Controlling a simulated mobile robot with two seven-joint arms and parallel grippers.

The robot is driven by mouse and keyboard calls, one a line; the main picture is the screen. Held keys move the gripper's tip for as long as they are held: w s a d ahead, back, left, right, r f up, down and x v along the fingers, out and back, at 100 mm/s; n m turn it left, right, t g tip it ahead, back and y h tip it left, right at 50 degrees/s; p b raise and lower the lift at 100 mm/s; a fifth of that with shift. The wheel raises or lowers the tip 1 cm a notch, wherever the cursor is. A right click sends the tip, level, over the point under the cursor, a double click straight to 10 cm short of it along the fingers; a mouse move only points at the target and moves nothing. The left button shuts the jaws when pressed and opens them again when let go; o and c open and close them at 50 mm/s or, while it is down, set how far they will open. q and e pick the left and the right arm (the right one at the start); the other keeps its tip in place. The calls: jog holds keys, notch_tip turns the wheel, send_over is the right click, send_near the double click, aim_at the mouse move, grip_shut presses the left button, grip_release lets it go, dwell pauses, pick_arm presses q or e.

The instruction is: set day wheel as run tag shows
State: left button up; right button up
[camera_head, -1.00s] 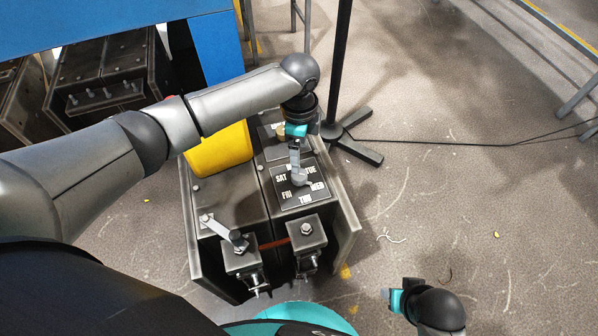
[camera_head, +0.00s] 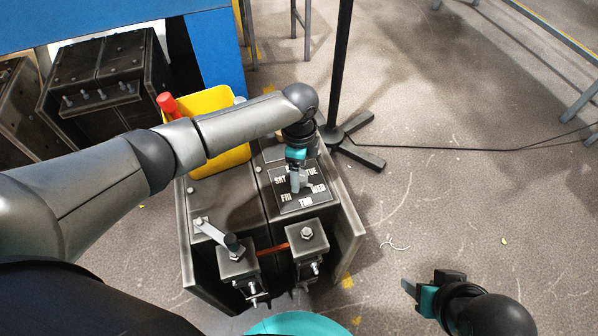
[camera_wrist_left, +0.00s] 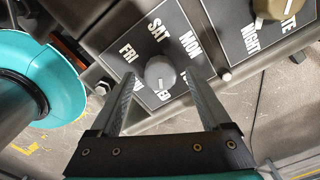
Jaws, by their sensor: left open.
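The day wheel is a grey round knob (camera_wrist_left: 160,73) on a dark plate (camera_head: 318,202) with white day names around it. SAT, TUE, WED, THU and FRI read in the head view, and MON reads in the left wrist view. My left gripper (camera_head: 297,187) is over the plate, pointing down. In the left wrist view its two fingers (camera_wrist_left: 159,80) are open, with the knob between their tips; contact is not clear. The knob's pointer direction is too small to tell. My right gripper (camera_head: 410,291) is low at the right, away from the box. I cannot make out a run tag.
A brass knob (camera_wrist_left: 272,8) sits on a neighbouring plate reading NIGHT. Two terminal blocks (camera_head: 306,238) are at the front. A black stand (camera_head: 340,70) rises behind; the right floor is mostly clear.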

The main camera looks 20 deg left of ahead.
pick_arm(q)
jog(key=shift+f, duration=0.1)
grip_shut()
dwell(0.8)
